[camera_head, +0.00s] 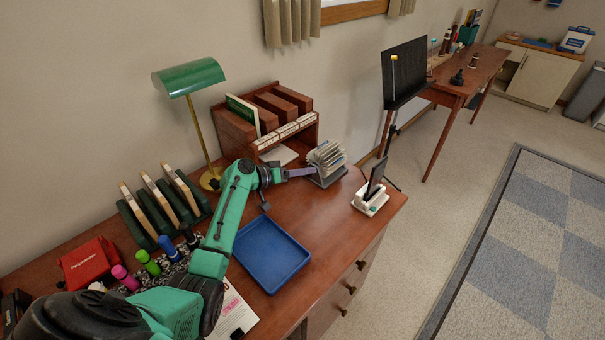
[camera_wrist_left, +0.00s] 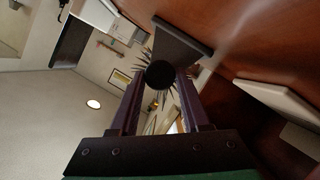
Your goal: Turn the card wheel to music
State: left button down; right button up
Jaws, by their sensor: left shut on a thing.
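The card wheel (camera_head: 327,157) is a rotary file of pale cards on a dark stand, on the wooden desk in the head view. My left gripper (camera_head: 312,171) reaches it from the left and is shut on its side knob. In the left wrist view the round black knob (camera_wrist_left: 160,74) sits between the two fingertips of the left gripper (camera_wrist_left: 160,82). Dark card edges fan out around the knob, and the grey stand (camera_wrist_left: 181,45) is just beside it. The writing on the cards is too small to read. My right gripper is not in view.
A blue tray (camera_head: 270,252) lies in front of my left arm. A wooden organiser (camera_head: 238,127) and a green lamp (camera_head: 188,78) stand behind it. A small white stand (camera_head: 370,200) with a dark panel is right of the wheel, near the desk's edge.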

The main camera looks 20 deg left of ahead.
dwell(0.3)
pick_arm(q)
jog(key=shift+c, duration=2)
grip_release()
jog(key=b+v, duration=0.1)
jog(key=v, duration=1.3)
jog(key=shift+s, duration=0.2)
jog(key=shift+a+r, duration=0.1)
jog(key=shift+a, duration=0.05)
